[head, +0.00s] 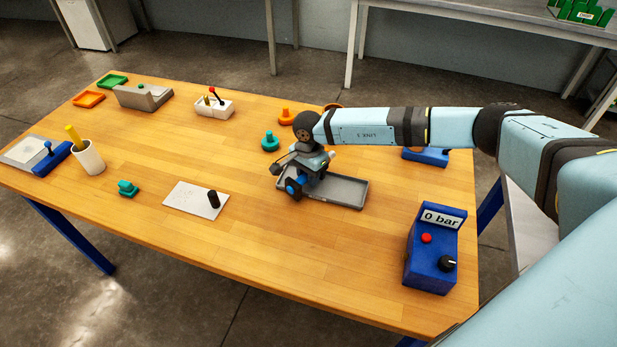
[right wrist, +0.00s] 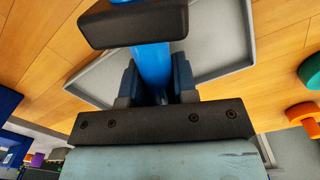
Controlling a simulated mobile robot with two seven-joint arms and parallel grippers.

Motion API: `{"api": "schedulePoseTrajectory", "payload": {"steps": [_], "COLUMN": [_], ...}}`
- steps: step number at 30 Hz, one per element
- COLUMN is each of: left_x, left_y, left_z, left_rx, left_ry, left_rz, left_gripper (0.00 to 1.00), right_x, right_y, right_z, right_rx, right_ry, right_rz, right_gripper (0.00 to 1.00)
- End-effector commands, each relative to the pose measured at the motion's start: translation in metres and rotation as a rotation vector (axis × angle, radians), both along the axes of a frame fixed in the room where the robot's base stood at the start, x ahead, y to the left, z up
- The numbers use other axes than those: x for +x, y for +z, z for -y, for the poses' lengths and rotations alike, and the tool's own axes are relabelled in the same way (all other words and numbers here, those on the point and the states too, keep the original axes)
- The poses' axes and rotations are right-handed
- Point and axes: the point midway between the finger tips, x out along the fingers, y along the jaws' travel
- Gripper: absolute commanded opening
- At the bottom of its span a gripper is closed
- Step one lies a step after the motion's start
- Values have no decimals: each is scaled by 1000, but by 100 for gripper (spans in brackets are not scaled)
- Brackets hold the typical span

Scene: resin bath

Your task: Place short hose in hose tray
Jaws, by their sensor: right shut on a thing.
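The short hose (right wrist: 152,65) is bright blue and sits between the fingers of my right gripper (right wrist: 157,85). In the head view my right gripper (head: 300,181) is over the left end of a shallow grey tray (head: 345,190), which I take as the hose tray. A bit of the blue hose shows below the gripper there. The tray (right wrist: 220,45) lies behind the hose in the right wrist view. A dark block (right wrist: 130,24) crosses the hose. I cannot tell whether the hose touches the tray floor. My left gripper is out of view.
A blue box with a "0 bar" display (head: 432,255) stands right of the tray. A white plate (head: 198,200) with a black peg lies to its left. Teal (head: 270,141) and orange (head: 286,116) knobbed pieces stand behind. The table front is clear.

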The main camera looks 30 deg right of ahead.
Motion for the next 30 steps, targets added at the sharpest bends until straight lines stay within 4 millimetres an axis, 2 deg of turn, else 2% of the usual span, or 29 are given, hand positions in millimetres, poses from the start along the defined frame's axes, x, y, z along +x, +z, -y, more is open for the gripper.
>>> {"api": "schedulePoseTrajectory", "payload": {"steps": [3, 13, 14, 15, 26, 30], "left_x": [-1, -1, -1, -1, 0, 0], "left_y": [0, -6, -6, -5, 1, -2], "left_z": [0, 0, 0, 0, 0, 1], "left_rx": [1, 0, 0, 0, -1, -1], "left_ry": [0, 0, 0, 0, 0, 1], "left_rz": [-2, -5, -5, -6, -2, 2], "left_gripper": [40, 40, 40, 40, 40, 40], "right_x": [0, 0, 0, 0, 0, 2], "right_y": [-12, -17, -16, -15, -9, 12], "right_z": [0, 0, 0, 0, 1, 1], "right_rx": [-1, -1, -1, -1, -1, 0], "right_ry": [-1, 0, 0, 0, 0, 1], "right_rz": [0, 1, 0, 0, 1, 3], "right_gripper": [0, 0, 29, 33, 33, 33]}}
